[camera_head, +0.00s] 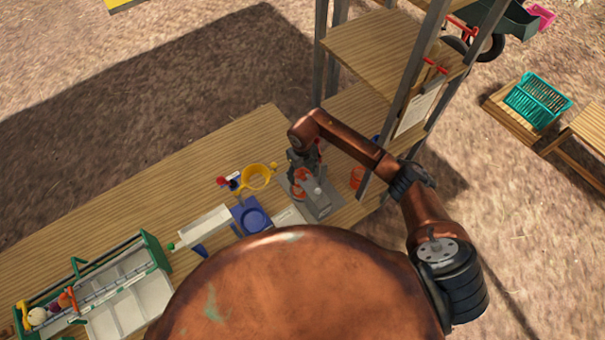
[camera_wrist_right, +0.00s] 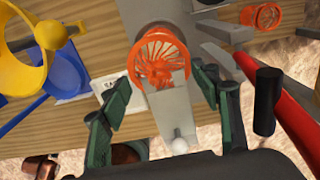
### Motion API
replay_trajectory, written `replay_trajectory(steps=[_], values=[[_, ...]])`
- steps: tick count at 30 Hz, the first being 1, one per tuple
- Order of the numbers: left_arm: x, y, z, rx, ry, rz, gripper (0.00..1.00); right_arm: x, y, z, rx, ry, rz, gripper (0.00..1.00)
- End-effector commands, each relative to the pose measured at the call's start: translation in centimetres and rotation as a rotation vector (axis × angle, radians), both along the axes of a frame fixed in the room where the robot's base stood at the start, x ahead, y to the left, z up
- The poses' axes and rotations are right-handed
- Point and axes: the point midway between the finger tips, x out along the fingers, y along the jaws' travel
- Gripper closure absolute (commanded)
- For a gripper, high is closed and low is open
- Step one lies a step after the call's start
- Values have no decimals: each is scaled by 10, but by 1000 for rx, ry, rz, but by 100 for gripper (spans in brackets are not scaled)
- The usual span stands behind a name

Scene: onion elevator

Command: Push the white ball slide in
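The white ball (camera_wrist_right: 180,146) is a small knob on a grey metal slide (camera_wrist_right: 172,115), low in the right wrist view between my fingers. In the head view the grey metal device (camera_head: 320,203) stands on the wooden table under my right arm, with the small white ball (camera_head: 317,190) on it. An orange slotted cup (camera_wrist_right: 160,58) sits at the device, beyond the ball. My right gripper (camera_wrist_right: 162,82) is open, with its green-black fingers spread on both sides of the slide. Contact with the ball cannot be made out. My left gripper is not in view.
A yellow ring holder (camera_head: 257,177) and a blue tray (camera_head: 252,219) stand left of the device. A second orange cup (camera_wrist_right: 263,15) and a red handle (camera_wrist_right: 290,105) are at the right. A green-framed sorting box (camera_head: 155,250) stands farther left. Shelf posts (camera_head: 412,70) rise nearby.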

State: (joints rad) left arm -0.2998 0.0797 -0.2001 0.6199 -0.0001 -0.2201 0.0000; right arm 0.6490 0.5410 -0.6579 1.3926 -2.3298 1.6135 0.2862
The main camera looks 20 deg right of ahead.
Motion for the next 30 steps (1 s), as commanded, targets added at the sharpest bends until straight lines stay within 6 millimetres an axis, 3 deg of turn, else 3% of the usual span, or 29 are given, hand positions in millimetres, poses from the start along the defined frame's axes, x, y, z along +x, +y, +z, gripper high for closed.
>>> replay_trajectory(steps=[16, 30], values=[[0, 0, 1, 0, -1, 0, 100, -1, -4, -1, -8, 4, -4, 39], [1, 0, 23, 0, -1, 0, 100, 0, -4, 34, -9, 0, -4, 39]])
